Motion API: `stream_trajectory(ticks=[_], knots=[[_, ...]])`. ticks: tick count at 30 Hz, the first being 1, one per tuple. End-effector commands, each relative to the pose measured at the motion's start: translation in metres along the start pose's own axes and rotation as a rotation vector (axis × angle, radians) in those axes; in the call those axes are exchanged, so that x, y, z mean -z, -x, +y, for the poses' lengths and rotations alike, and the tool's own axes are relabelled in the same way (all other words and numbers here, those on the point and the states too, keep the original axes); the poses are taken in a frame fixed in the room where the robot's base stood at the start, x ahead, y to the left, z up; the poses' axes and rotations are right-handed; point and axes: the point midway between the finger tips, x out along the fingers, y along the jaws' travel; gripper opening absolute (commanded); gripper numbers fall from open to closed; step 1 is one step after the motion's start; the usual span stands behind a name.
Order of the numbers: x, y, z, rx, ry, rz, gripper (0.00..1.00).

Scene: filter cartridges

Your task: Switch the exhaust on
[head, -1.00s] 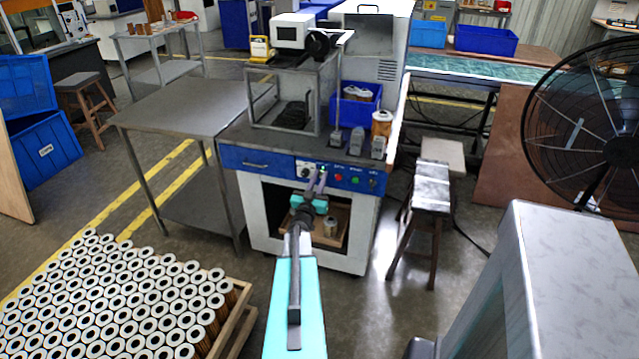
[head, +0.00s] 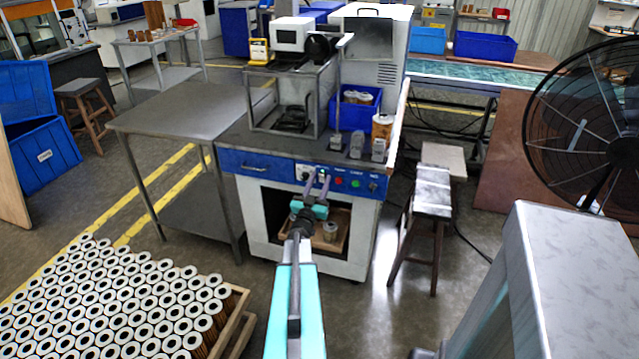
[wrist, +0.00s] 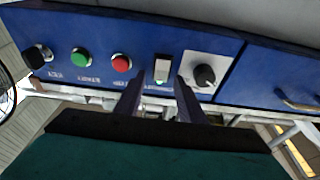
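A blue control panel (head: 270,166) runs along the front of the machine bench. It carries a rocker switch in a pale frame with a green light (wrist: 162,69), a black rotary knob on a white plate (wrist: 205,75), a red button (wrist: 121,63), a green button (wrist: 81,58) and a black knob (wrist: 37,57). The labels are too small or blurred to read, so I cannot tell which control is the exhaust. My gripper (head: 318,180) is open and empty in front of the panel. In the wrist view its fingertips (wrist: 158,92) lie either side of the rocker switch, apparently short of it.
A drawer handle (wrist: 298,100) is beside the rotary knob in the wrist view. Below the panel is an open bay with a wooden tray and a cartridge (head: 330,230). A stool (head: 432,195) stands right; a pallet of cartridges (head: 110,300) lies left.

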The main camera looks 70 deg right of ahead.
Motion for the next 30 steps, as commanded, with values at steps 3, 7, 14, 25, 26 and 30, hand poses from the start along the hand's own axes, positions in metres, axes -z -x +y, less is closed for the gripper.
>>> stream_trajectory(ticks=[3, 7, 14, 25, 26, 30], knots=[[0.0, 0.0, 0.0, 0.001, 0.0, -0.001, 0.36], [0.0, 0.002, -0.001, 0.001, 0.0, -0.001, 0.36], [-0.001, 0.014, -0.001, 0.002, 0.0, -0.001, 0.36], [0.0, 0.054, 0.0, 0.001, 0.0, -0.002, 0.36], [0.0, 0.058, 0.0, 0.002, 0.0, -0.002, 0.36], [0.0, 0.074, 0.0, 0.002, 0.001, -0.002, 0.36]])
